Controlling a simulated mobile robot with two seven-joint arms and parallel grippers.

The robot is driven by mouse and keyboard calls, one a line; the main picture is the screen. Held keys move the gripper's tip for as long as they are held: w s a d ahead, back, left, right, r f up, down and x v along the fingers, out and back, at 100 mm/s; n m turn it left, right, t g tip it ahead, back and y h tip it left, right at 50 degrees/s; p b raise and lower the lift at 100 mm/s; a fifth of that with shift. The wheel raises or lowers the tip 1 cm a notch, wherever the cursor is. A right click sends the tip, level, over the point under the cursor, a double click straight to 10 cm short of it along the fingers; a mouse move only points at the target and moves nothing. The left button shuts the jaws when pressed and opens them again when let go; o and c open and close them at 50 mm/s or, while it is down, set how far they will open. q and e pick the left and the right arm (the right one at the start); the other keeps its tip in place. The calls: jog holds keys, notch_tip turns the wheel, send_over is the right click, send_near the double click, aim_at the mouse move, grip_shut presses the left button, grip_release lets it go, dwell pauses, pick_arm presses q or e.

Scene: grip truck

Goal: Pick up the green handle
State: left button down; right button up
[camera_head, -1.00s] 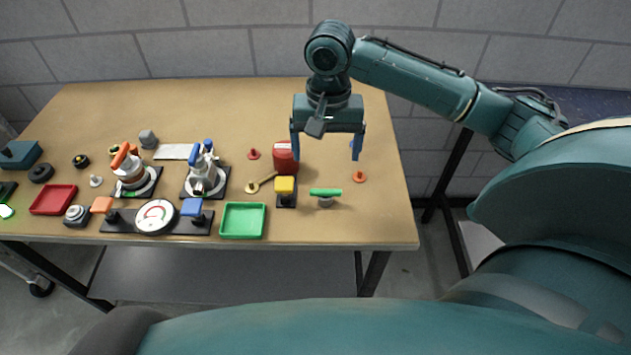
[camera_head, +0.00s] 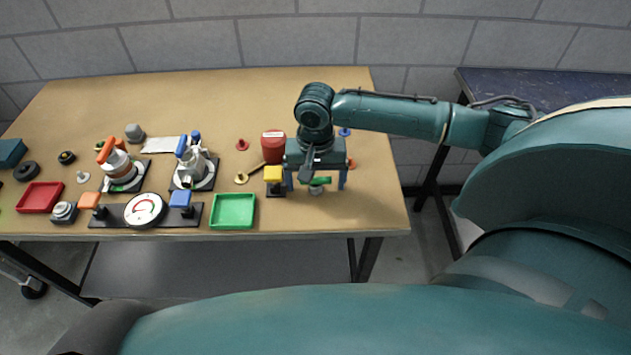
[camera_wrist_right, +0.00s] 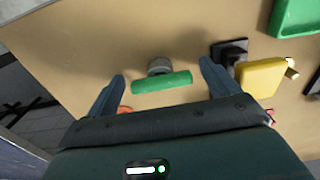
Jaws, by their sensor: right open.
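The green handle (camera_head: 319,181) is a short green bar on a grey round base near the front right of the table. It also shows in the right wrist view (camera_wrist_right: 162,82), lying crosswise between my fingers. My right gripper (camera_head: 316,184) points down over it with its two blue fingers apart, one on each side of the bar. The right wrist view shows the open fingers of my right gripper (camera_wrist_right: 163,85) with gaps at both ends of the handle. The gripper body partly hides the handle in the head view. My left gripper is not in view.
A yellow block on a black base (camera_head: 273,175) stands just left of the gripper, with a red can (camera_head: 273,148) behind it. A green tray (camera_head: 232,212) lies further left. An orange disc sits right of the handle. The table's front edge (camera_head: 330,234) is close.

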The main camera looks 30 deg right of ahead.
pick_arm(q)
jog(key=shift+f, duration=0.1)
pick_arm(e)
jog(key=c, duration=1.1)
jog(key=shift+r, duration=0.1)
